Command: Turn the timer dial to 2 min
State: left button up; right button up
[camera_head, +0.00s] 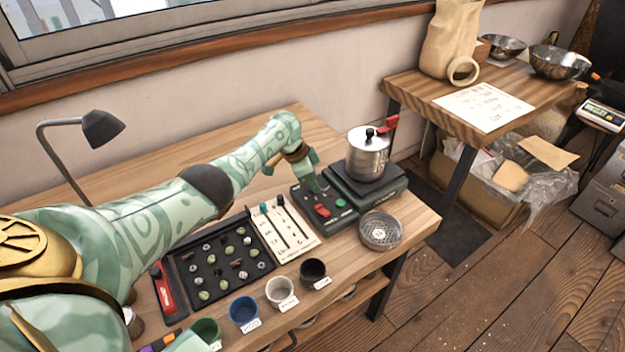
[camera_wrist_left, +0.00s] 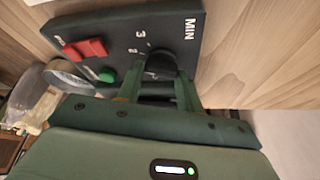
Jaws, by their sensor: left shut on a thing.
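The dark timer box (camera_head: 345,221) sits on the wooden bench, with a red switch (camera_head: 322,211) and a green button (camera_head: 340,203). In the left wrist view the box face shows "MIN", a 3 and other small marks, beside the red switch (camera_wrist_left: 86,48) and green button (camera_wrist_left: 106,75). The black timer dial (camera_wrist_left: 160,63) is between the fingers of my left gripper (camera_wrist_left: 158,77), which is shut on it. In the head view my left gripper (camera_head: 309,183) covers the dial. The dial's pointer is hidden, so I cannot tell its setting. My right gripper is out of view.
A metal pot (camera_head: 367,157) stands on a dark base right behind the box. A round metal strainer dish (camera_head: 380,231) lies at the bench's right edge. A card with sliders (camera_head: 283,234), a bean tray (camera_head: 222,263) and several cups (camera_head: 279,290) stand on the left and front.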

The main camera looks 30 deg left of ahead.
pick_arm(q)
jog(key=shift+s+f, duration=0.1)
jog(key=o, duration=1)
jog(key=p+v, duration=1)
jog(key=v, duration=0.6)
jog(key=shift+r, duration=0.2)
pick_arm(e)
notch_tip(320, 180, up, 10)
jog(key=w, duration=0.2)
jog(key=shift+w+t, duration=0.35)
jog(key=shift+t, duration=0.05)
pick_arm(q)
jog(key=shift+f, duration=0.1)
